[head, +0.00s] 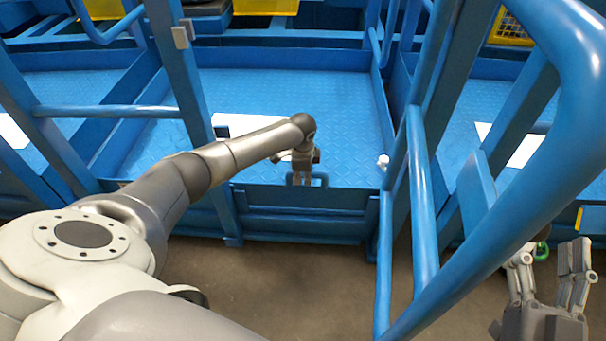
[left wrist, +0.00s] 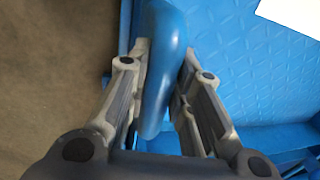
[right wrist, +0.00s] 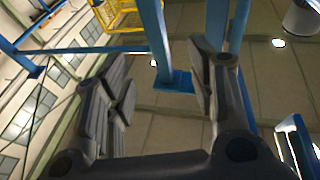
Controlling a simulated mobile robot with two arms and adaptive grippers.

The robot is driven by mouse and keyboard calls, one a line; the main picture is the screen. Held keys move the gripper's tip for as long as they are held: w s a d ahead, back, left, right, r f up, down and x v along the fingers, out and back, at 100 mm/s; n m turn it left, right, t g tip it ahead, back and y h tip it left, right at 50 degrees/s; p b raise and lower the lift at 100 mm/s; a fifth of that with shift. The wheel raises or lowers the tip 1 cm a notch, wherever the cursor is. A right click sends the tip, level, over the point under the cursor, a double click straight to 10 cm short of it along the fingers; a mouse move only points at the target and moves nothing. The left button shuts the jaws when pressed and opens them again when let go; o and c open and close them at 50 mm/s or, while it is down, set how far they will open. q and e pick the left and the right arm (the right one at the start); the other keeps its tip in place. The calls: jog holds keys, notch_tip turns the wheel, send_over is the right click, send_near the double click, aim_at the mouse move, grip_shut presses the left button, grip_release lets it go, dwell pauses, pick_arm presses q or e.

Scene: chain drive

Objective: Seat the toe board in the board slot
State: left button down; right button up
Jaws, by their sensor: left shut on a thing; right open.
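The blue toe board (head: 300,222) stands upright across the front edge of the blue platform, between two posts. Its lower edge is above the floor. My left gripper (head: 303,178) is at the board's top edge, shut on its blue loop handle. The handle (left wrist: 163,70) runs between both fingers in the left wrist view. Slot-like brackets (head: 372,213) flank the board's ends. I cannot tell how deep the board sits in them. My right gripper (head: 548,265) is open and empty at the lower right, outside the railing, away from the board.
A thick blue handrail (head: 480,255) and posts stand between my two arms. The blue tread-plate floor (head: 300,95) behind the board is mostly clear, with a white sheet (head: 250,124) on it. Bare brown floor (head: 310,285) lies in front.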

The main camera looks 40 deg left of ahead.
pick_arm(q)
jog(key=shift+w, duration=0.2)
pick_arm(e)
jog(key=shift+s+r+t+y, duration=0.3)
jog(key=shift+r+t, duration=0.1)
jog(key=shift+r, duration=0.3)
pick_arm(q)
jog(key=c, duration=1.3)
grip_release()
jog(key=shift+s, duration=0.1)
jog(key=shift+o, duration=0.5)
jog(key=shift+f, duration=0.15)
pick_arm(e)
jog(key=shift+r, duration=0.15)
pick_arm(q)
jog(key=shift+s+f, duration=0.25)
jog(key=shift+r, duration=0.55)
notch_tip(320, 180, up, 11)
jog(key=s+d, duration=0.1)
jog(key=shift+s+d, duration=0.15)
jog(key=shift+s, duration=0.2)
pick_arm(e)
jog(key=shift+s, duration=0.1)
